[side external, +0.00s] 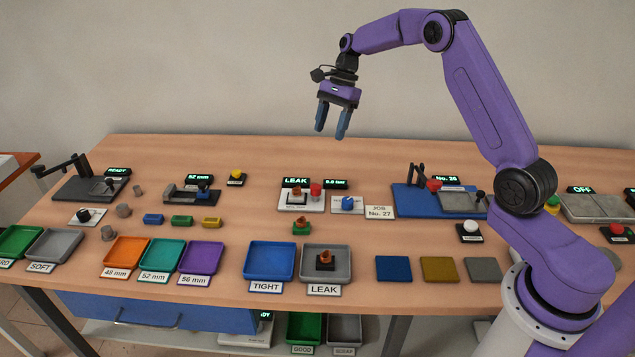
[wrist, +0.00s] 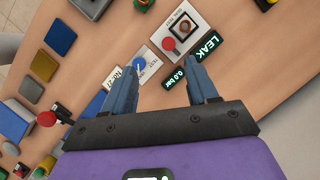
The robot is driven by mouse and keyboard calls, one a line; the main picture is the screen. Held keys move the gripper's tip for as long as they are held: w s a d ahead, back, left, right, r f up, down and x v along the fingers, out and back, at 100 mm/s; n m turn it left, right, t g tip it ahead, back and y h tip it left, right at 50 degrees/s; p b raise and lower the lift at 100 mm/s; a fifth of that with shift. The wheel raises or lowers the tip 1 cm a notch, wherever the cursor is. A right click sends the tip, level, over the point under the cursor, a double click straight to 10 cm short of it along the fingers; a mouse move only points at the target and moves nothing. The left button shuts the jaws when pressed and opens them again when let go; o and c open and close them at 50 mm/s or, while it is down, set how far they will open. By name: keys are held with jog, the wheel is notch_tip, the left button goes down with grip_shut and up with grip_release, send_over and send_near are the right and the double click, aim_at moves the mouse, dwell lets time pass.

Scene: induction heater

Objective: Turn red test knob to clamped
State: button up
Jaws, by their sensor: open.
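The red test knob (side external: 316,189) stands on the right part of the white test station plate (side external: 288,209), beside a fixture holding a small brown part (side external: 298,194). In the wrist view the red knob (wrist: 169,44) shows ahead of the fingers, near the green LEAK display (wrist: 208,45) and the 0.0 bar display (wrist: 188,76). The knob's markings are too small to read, so I cannot tell its setting. My gripper (side external: 330,132) is open and empty, pointing down, high above the table and apart from the knob. Its two blue fingers show in the wrist view (wrist: 161,78).
A blue knob (side external: 347,204) on a white plate stands close right of the test station. A green piece with a brown top (side external: 301,228) stands just in front. The TIGHT (side external: 247,270) and LEAK (side external: 349,270) trays lie nearer the front edge. The air around my gripper is clear.

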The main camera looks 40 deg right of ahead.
aim_at(316, 187)
jog(key=shift+m, duration=0.9)
jog(key=d+x, duration=0.1)
jog(key=x, duration=0.4)
jog(key=w+x, duration=0.1)
jog(key=x, duration=0.5)
jog(key=w+d+f+x, duration=0.1)
jog(key=x, duration=0.5)
jog(key=shift+d+f, duration=0.1)
jog(key=shift+d, duration=0.25)
jog(key=c, duration=1)
jog(key=shift+c, duration=0.2)
